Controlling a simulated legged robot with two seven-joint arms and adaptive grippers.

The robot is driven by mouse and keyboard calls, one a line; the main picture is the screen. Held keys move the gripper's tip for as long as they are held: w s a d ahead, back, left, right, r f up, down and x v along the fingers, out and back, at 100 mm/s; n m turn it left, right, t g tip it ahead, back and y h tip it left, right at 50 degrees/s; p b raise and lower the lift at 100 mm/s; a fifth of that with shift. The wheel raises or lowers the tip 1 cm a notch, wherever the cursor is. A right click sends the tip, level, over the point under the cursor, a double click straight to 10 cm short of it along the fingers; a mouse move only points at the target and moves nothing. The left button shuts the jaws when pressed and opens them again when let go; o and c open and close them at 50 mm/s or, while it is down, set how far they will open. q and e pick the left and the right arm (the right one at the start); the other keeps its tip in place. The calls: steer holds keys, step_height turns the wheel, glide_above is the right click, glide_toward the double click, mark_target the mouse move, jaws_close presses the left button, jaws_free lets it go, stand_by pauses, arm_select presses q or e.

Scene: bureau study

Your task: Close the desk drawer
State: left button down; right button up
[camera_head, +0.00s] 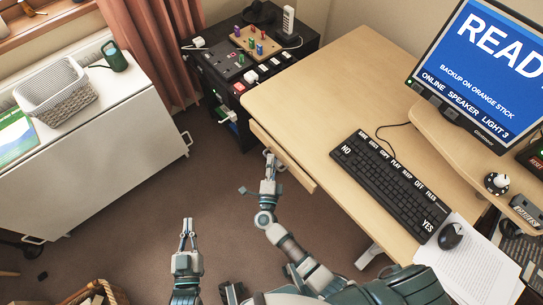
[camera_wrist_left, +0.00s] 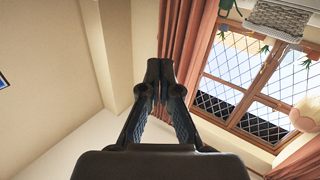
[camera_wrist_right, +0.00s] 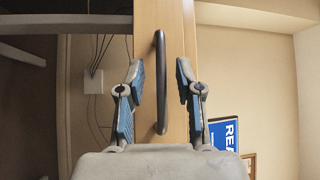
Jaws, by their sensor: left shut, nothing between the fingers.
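The desk drawer (camera_head: 301,178) shows in the head view as a narrow wooden front along the left edge of the desk (camera_head: 310,95), sticking out a little. My right gripper (camera_head: 269,156) is at the drawer front. In the right wrist view the drawer's dark bar handle (camera_wrist_right: 160,85) lies between the two open fingers of that gripper (camera_wrist_right: 160,82), with a gap on each side. The wooden drawer front (camera_wrist_right: 150,20) is behind it. My left gripper (camera_head: 188,226) is shut and empty over the floor, away from the desk; its fingers meet in the left wrist view (camera_wrist_left: 160,70).
A keyboard (camera_head: 385,183), a mouse (camera_head: 450,236) and a monitor (camera_head: 480,60) are on the desk. A black cabinet (camera_head: 215,65) stands behind the desk's far end. A white cabinet (camera_head: 90,150) is at the left. The carpet (camera_head: 215,180) between is clear.

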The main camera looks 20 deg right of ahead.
mark_target(280, 158)
arm_select(q)
steer(key=shift+s+d, duration=0.1)
arm_select(e)
steer(key=shift+d, duration=0.1)
steer(key=shift+c, duration=0.7)
jaws_close()
arm_select(q)
steer(key=shift+r, duration=0.1)
arm_select(e)
steer(key=shift+d, duration=0.15)
steer(key=shift+w+d+r+p, duration=0.1)
steer(key=shift+w+d+p, duration=0.1)
steer(key=shift+d, duration=0.35)
steer(key=shift+w+d+p, duration=0.1)
steer(key=shift+w+d, duration=0.1)
steer(key=shift+d, duration=0.3)
steer(key=shift+w+d, duration=0.1)
steer(key=shift+d, duration=0.3)
arm_select(q)
steer(key=shift+s+a+f+g, duration=0.1)
steer(key=shift+s+f+g, duration=0.15)
steer(key=shift+f, duration=0.2)
steer(key=shift+s+a+f+g, duration=0.1)
steer(key=shift+f+g, duration=0.15)
steer(key=shift+f, duration=0.15)
